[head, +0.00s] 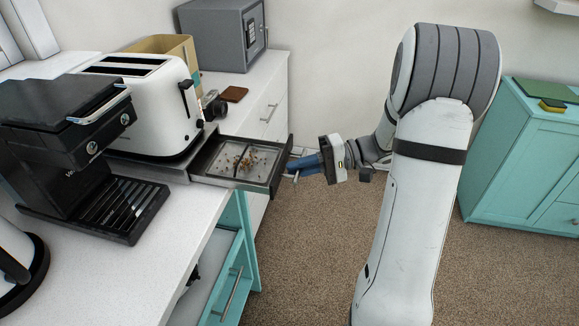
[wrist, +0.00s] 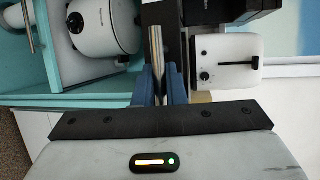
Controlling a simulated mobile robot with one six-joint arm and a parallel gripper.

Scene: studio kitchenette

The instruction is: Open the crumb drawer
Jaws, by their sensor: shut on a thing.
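The crumb drawer (head: 280,166) is a shallow dark-framed tray under the white toaster (head: 150,100). It sticks out well past the counter edge, with brown crumbs on its pale floor. My gripper (head: 300,165) is at the drawer's front, its blue fingers shut on the drawer's handle. In the wrist view, my gripper (wrist: 160,85) has the metal handle bar (wrist: 155,45) between its fingers. The toaster also shows in the wrist view (wrist: 228,62). The gripped part of the handle is mostly hidden in the head view.
A black coffee machine (head: 65,140) stands left of the toaster. Below the counter, a teal drawer (head: 233,285) stands pulled out. A grey safe (head: 222,35) and a brown item (head: 234,94) sit on the white cabinet behind. Carpet (head: 310,270) is clear to the right.

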